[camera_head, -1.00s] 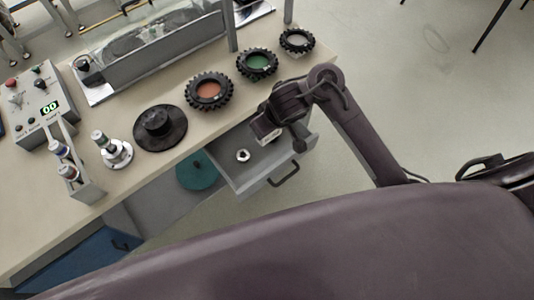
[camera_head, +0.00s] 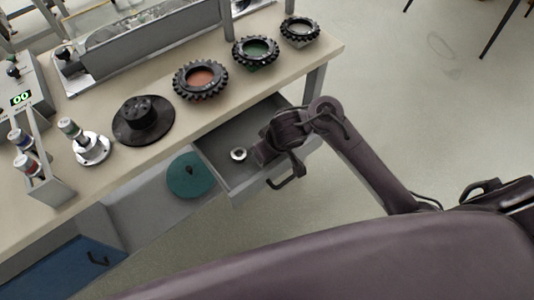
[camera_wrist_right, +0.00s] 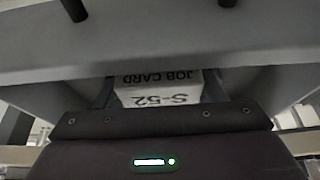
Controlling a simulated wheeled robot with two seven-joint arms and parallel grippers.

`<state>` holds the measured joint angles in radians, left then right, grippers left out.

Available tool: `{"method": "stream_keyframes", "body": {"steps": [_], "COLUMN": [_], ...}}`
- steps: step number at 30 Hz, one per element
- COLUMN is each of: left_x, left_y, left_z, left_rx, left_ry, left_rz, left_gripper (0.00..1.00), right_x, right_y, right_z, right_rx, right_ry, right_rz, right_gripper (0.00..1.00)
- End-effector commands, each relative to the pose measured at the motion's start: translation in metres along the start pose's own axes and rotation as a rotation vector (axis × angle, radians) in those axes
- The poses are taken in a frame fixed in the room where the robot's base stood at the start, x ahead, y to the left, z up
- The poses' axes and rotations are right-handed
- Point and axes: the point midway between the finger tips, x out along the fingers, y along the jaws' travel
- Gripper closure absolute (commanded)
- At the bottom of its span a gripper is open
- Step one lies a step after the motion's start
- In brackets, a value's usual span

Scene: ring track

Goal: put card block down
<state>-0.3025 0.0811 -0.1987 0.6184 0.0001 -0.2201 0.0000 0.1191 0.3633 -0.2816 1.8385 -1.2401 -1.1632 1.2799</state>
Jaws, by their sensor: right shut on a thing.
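The card block is a white block printed "JOB CARD" and "S-52" (camera_wrist_right: 158,93), seen in the right wrist view between the fingers of my right gripper. My right gripper (camera_head: 268,154) is shut on it. In the head view the gripper is over the right part of an open grey drawer (camera_head: 237,194), and the block is hidden behind the gripper. I cannot tell whether the block touches the drawer floor. My left gripper is not in view.
A small metal ring (camera_head: 238,154) lies in the drawer, left of my gripper. Black toothed rings with orange (camera_head: 201,79) and green (camera_head: 255,50) centres stand on the bench (camera_head: 190,125) above. A teal disc (camera_head: 190,176) is left of the drawer.

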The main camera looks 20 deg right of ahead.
Motion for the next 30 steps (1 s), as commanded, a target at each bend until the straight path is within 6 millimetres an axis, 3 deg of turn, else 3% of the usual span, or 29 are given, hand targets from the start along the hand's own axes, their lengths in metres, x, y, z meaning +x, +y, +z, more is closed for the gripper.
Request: {"method": "stream_keyframes", "body": {"steps": [12,13,17,26,30], "left_x": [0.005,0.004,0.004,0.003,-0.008], "left_y": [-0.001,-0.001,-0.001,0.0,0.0], "left_z": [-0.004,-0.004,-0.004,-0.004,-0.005], "left_rx": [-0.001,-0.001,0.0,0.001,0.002], "left_ry": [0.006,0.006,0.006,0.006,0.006], "left_rz": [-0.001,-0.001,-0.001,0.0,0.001], "left_gripper": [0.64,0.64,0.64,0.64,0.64], "right_x": [0.007,0.006,0.006,0.005,-0.009], "right_y": [0.0,0.0,0.0,0.0,0.0], "right_z": [0.003,0.002,0.002,0.001,-0.001], "right_rx": [0.001,0.001,0.001,0.0,0.0], "right_ry": [0.001,0.001,0.001,0.002,0.002], "right_rz": [0.0,0.0,0.0,0.0,0.0], "right_gripper": [0.62,0.33,0.16,0.15,0.15]}}
